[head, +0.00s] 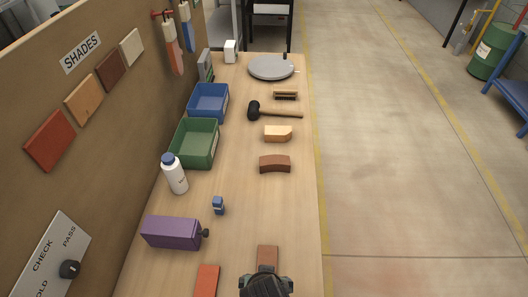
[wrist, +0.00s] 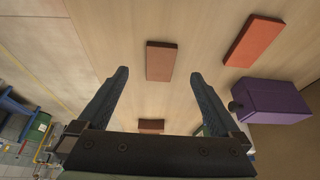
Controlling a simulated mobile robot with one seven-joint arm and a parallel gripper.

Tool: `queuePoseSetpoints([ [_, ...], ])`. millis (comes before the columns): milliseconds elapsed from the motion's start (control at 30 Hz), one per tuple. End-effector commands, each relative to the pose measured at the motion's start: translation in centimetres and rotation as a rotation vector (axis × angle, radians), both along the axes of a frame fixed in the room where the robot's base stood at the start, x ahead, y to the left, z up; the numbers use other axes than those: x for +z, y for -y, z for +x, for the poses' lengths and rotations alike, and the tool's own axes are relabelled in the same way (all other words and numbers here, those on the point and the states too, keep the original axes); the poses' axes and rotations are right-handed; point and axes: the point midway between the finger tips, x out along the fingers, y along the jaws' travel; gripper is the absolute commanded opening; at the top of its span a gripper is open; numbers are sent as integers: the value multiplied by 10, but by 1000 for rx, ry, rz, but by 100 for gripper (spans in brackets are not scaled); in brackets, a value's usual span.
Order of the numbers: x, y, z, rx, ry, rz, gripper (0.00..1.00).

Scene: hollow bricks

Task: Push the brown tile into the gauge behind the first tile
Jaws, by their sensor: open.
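A flat brown tile (head: 268,255) lies on the bench near its right edge, just beyond my gripper (head: 266,284) in the head view. In the wrist view the brown tile (wrist: 160,61) shows between the lines of the two fingers of my gripper (wrist: 159,74), which is open and empty above the bench. An orange-red tile (head: 207,279) lies to the left; it also shows in the wrist view (wrist: 254,41). A purple box with a dark knob (head: 172,232) stands farther left. I cannot tell whether it is the gauge, nor see any tile inside it.
A small blue item (head: 218,205), a white bottle (head: 174,175), a green bin (head: 195,143) and a blue bin (head: 208,103) stand at left. A curved brown brick (head: 275,164), a tan brick (head: 278,133) and a mallet (head: 274,112) lie farther off. Mid-bench is clear.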

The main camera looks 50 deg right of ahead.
Motion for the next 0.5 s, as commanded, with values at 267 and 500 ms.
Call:
queuePoseSetpoints([
  [267,-44,14,13,0,0,1,100],
  [500,-74,23,21,0,1,0,100],
])
